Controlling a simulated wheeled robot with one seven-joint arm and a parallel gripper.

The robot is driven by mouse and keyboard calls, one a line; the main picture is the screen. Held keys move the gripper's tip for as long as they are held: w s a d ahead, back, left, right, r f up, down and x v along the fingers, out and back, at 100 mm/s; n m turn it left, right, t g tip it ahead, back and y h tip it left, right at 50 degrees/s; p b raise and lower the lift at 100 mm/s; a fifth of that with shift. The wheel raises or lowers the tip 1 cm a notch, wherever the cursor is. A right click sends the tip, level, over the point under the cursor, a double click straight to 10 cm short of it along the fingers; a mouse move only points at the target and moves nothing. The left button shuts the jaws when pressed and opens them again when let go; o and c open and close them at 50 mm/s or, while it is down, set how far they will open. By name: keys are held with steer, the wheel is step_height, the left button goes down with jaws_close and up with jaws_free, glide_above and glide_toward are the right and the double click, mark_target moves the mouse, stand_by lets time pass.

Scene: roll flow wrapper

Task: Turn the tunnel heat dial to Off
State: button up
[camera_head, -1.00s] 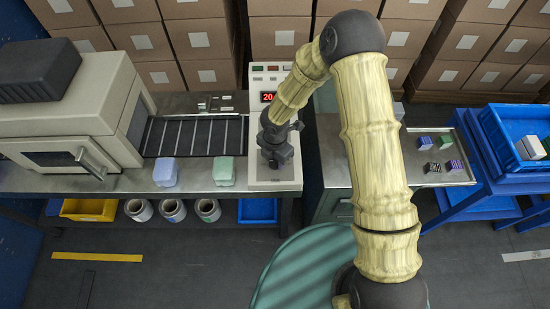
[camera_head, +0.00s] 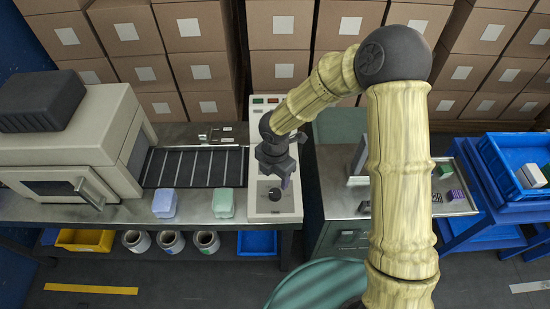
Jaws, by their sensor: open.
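The cream shrink tunnel (camera_head: 95,150) stands at the left, with a black roller conveyor (camera_head: 193,168) leading out of it. The pale control panel (camera_head: 258,208) stands at the conveyor's right end. A round dark dial (camera_head: 276,195) sits on its lower part; its pointer and markings are too small to read. My gripper (camera_head: 284,180) is above the dial and appears apart from it, open and holding nothing that I can see. My arm hides the panel's number display.
A blue-lavender block (camera_head: 164,203) and a green block (camera_head: 223,203) sit on the bench left of the panel. A metal side table (camera_head: 335,190) with small packs is at the right. A blue crate (camera_head: 510,180) stands beyond it. Stacked cartons (camera_head: 283,30) fill the back.

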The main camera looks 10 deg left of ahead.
step_height(320, 180, up, 8)
steer(key=shift+r, duration=0.15)
steer(key=shift+d, duration=0.1)
stand_by(0.5)
steer(key=s+d+r+m+t, duration=0.1)
steer(key=s+d+r+m, duration=0.1)
steer(key=d+m, duration=0.6)
steer(key=s+d+r+m, duration=0.2)
steer(key=s+d+m, duration=0.1)
steer(key=d+m, duration=0.6)
steer(key=s+d+r+m+t, duration=0.1)
steer(key=s+d+r+m, duration=0.1)
steer(key=d+m, duration=0.6)
steer(key=m, duration=0.4)
steer(key=shift+s+d+r+m+t, duration=0.15)
steer(key=shift+d+r+m+t, duration=0.15)
steer(key=shift+r+m, duration=0.1)
